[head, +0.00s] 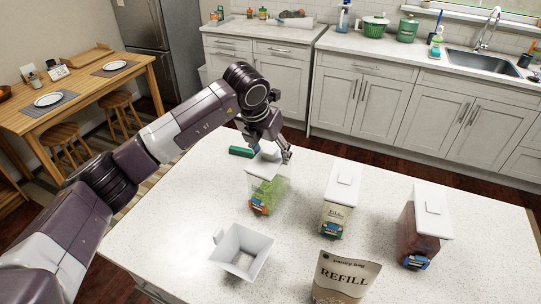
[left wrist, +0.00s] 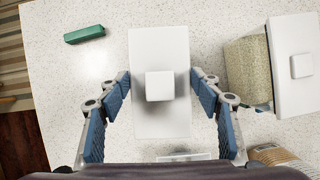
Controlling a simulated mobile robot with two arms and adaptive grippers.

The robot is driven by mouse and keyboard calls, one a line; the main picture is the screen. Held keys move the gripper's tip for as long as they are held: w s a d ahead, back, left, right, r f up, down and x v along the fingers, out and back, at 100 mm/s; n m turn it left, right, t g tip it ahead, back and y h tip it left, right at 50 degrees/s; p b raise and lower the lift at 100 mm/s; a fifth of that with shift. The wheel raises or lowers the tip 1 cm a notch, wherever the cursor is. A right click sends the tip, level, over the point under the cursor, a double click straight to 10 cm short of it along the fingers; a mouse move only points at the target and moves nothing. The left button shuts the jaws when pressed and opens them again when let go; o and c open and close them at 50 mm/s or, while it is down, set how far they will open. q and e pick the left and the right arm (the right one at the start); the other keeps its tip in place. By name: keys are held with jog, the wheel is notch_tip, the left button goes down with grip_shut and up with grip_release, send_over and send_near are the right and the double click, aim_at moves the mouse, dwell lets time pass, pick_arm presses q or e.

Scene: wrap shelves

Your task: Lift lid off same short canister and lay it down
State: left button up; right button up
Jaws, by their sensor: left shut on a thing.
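A clear canister with green contents (head: 268,191) stands on the white speckled counter below my left gripper (head: 271,154). Its white lid (head: 260,168) also shows in the left wrist view (left wrist: 160,122), with a square knob (left wrist: 160,86) in the middle. My left gripper, which also shows there (left wrist: 161,82), is shut on the lid, one blue finger at each long side. The lid is over the canister; I cannot tell whether there is a gap between them. The canister's body is mostly hidden under the lid in the wrist view. My right gripper is not in view.
A lidded canister with beige contents (head: 337,213) and one with red-brown contents (head: 415,240) stand to the right. A white hopper (head: 242,250) and a refill bag (head: 343,280) are in front. A green block (head: 241,152) lies behind left. Counter to the left is clear.

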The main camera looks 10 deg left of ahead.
pick_arm(q)
notch_tip(320, 180, up, 23)
jog(key=b, duration=0.1)
dwell(0.8)
jog(key=shift+f, duration=0.1)
dwell(0.4)
